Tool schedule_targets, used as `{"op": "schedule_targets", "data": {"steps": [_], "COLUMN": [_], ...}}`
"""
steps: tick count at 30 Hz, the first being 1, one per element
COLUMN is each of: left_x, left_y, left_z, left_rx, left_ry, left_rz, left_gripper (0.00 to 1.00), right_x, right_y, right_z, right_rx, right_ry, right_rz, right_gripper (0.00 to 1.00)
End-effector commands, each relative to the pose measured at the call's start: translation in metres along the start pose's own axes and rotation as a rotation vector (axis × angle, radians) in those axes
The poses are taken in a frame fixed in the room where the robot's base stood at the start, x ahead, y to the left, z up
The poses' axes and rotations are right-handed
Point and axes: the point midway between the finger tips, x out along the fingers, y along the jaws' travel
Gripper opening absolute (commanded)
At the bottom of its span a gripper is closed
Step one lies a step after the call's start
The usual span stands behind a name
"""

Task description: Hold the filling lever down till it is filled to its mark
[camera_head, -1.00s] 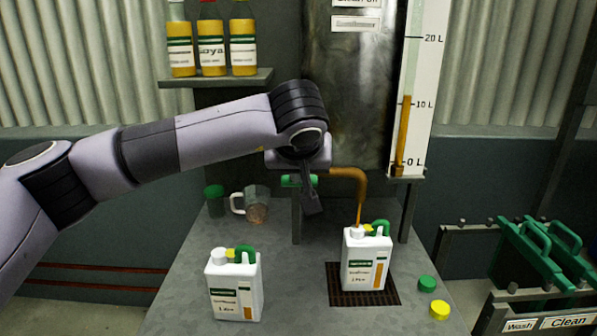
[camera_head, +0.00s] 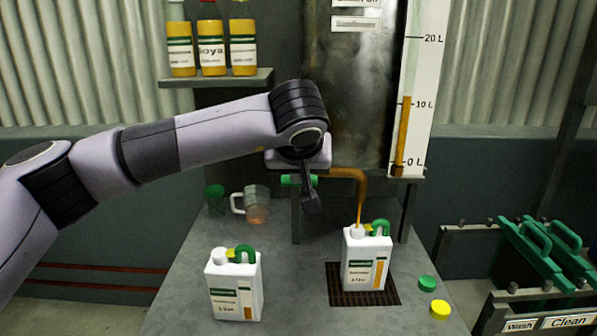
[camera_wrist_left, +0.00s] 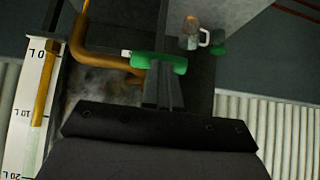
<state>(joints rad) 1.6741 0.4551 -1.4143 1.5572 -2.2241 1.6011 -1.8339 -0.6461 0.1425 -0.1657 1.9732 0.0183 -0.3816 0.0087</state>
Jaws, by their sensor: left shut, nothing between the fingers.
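The green filling lever (camera_head: 299,181) sits on the copper-brown spout pipe (camera_head: 350,174) in front of the tank; it also shows in the left wrist view (camera_wrist_left: 160,64). My left gripper (camera_head: 312,202) is shut and empty, its fingers pointing down at the lever, seemingly against it; exact contact cannot be told. A thin amber stream runs from the spout into the white jug (camera_head: 358,262) on the dark grate (camera_head: 350,297). The jug has a sight strip showing amber on its front. The tank's gauge (camera_head: 404,135) shows amber a little above 10 L. My right gripper is not in view.
Another white jug (camera_head: 234,287) stands at front left of the bench. A glass mug (camera_head: 255,204) and green cup (camera_head: 214,197) stand behind. Green (camera_head: 427,284) and yellow (camera_head: 439,309) caps lie at right. Bottles (camera_head: 211,42) stand on the shelf.

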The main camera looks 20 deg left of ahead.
Motion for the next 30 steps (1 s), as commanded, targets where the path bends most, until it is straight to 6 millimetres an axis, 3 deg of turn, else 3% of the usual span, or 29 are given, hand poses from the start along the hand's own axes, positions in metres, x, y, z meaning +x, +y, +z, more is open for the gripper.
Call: {"op": "schedule_targets", "data": {"steps": [20, 29, 30], "left_x": [-0.001, -0.041, -0.046], "left_y": [-0.001, 0.005, 0.006], "left_z": [-0.001, -0.025, -0.020], "left_rx": [0.000, 0.001, 0.003], "left_ry": [-0.003, 0.003, 0.003], "left_rz": [-0.004, -0.001, 0.002], "left_gripper": [0.00, 0.00, 0.00], "right_x": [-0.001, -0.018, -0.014], "right_y": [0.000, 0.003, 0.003], "right_z": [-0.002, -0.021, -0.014], "right_rx": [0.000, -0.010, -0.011], "right_ry": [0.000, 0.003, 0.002], "right_rz": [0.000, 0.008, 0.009], "right_gripper": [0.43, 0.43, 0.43]}}
